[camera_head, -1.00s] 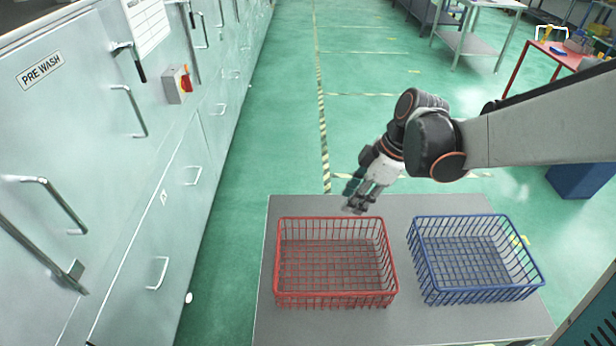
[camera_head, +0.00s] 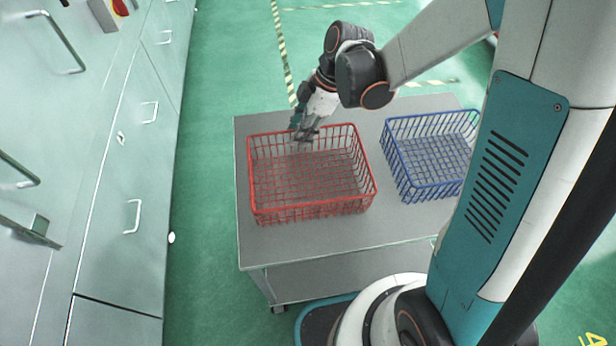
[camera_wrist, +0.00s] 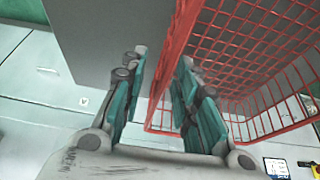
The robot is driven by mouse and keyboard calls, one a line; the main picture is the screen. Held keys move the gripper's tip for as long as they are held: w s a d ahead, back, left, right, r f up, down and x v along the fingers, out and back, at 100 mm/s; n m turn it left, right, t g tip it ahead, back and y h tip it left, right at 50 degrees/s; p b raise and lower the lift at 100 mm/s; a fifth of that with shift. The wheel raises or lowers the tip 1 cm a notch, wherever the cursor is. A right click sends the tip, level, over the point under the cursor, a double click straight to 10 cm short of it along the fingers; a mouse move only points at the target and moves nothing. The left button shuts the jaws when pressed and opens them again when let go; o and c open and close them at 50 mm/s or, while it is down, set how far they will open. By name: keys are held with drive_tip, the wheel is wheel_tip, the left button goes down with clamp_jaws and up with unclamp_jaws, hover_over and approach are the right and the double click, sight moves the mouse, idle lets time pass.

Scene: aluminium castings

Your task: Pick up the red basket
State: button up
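The red basket (camera_head: 262,217) is an empty wire basket standing upright on a grey table, left of a blue one. My gripper (camera_head: 304,132) points down at the basket's far rim, left of its middle. In the wrist view the red basket (camera_wrist: 262,38) fills the upper right. There, my gripper (camera_wrist: 160,66) is open, with its two teal fingers apart. The red rim shows in the gap between them, with a visible space to the left finger. Whether the right finger touches the rim I cannot tell.
The grey table (camera_head: 300,240) has bare room around the red basket. The blue wire basket (camera_head: 425,192) stands to its right, partly hidden behind my arm column. Metal cabinets (camera_head: 115,190) line the left, with green floor between them and the table.

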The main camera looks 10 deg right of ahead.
sight(290, 152)
drive_tip(key=b+x, duration=0.2)
drive_tip(key=x, duration=0.2)
drive_tip(key=shift+s+f, duration=0.1)
drive_tip(key=shift+f, duration=0.2)
drive_tip(key=shift+r, duration=0.1)
clamp_jaws()
drive_tip(key=shift+r, duration=0.1)
